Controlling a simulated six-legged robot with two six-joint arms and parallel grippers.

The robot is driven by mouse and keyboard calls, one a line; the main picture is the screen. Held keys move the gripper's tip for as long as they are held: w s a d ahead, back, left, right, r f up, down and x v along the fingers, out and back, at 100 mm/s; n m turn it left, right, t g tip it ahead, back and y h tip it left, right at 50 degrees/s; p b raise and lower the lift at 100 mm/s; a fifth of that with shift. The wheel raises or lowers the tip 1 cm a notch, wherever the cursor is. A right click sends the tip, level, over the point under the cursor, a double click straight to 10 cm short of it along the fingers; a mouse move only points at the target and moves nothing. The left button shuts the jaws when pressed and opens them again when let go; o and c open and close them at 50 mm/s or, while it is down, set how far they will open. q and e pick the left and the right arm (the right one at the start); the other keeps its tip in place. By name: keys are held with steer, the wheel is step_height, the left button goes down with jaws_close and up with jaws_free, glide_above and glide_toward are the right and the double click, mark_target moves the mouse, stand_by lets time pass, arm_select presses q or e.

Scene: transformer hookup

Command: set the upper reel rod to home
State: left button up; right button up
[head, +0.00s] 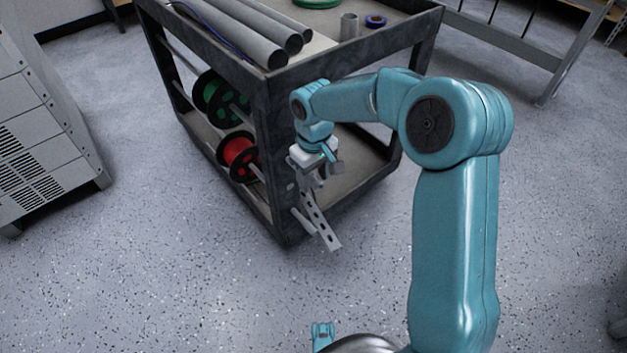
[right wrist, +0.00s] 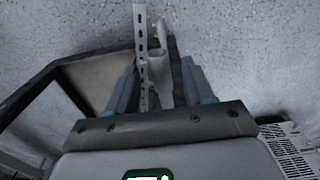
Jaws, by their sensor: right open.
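My right gripper (head: 316,174) is at the near corner post of the dark cart, just outside it. In the right wrist view, its two fingers (right wrist: 157,84) stand apart on either side of a pale grey rod-like piece (right wrist: 158,82) and a slotted metal strip (right wrist: 143,45). I cannot tell whether the fingers touch either. The slotted strip also shows in the head view (head: 319,224), slanting down from beneath the gripper. A green reel (head: 211,92) sits higher in the cart and a red reel (head: 238,150) lower. The gripper hides the upper rod's near end. My left gripper is not seen.
A grey vented cabinet (head: 38,130) stands at left. The speckled floor (head: 180,270) in front is clear.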

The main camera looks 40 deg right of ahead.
steer(key=shift+f, duration=0.3)
jaws_close()
steer(key=shift+w+r, duration=0.1)
steer(key=shift+w, duration=0.05)
